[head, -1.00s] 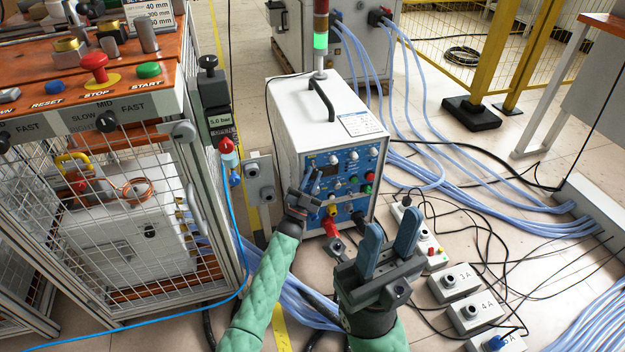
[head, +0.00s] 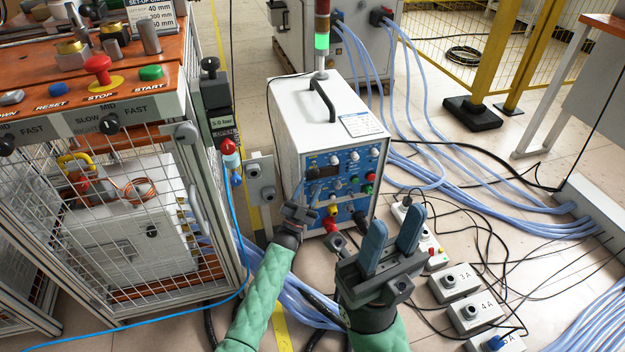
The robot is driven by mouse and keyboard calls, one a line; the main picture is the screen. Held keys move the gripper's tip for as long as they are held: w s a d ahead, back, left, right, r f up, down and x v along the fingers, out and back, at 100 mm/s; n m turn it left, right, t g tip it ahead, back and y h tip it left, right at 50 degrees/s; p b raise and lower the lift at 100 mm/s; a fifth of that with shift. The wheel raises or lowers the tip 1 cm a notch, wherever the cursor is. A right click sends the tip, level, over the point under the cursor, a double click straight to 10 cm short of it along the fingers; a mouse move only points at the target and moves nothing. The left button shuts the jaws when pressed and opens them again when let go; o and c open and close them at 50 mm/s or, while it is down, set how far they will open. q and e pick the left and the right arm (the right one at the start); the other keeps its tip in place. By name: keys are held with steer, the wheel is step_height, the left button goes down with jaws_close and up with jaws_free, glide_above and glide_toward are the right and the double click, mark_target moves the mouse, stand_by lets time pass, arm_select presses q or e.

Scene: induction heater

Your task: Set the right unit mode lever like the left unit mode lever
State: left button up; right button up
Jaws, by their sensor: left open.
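No lever is marked as left or right unit mode lever clearly enough to be sure. On the orange bench front, a black knob (head: 109,124) sits under a SLOW, MID, FAST scale, with small print beside it that seems to read RIGHT. A second black knob (head: 7,144) is partly cut off at the left edge beside FAST, its setting unreadable. My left gripper (head: 311,188) is open in front of the blue panel (head: 346,168) of the white heater box, covering part of it. My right gripper (head: 392,241) is open and empty, its blue fingers apart, in front of the box's lower right.
A wire-mesh guard (head: 120,215) stands below the bench. The bench top carries a red STOP button (head: 98,68) and a green START button (head: 150,73). Socket boxes (head: 455,283) and loose cables lie on the floor at right. A yellow post (head: 487,60) stands behind.

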arm_select(q)
steer(key=v, duration=0.3)
steer(key=shift+s+a+f, duration=0.1)
steer(key=shift+s+f, duration=0.15)
stand_by(0.4)
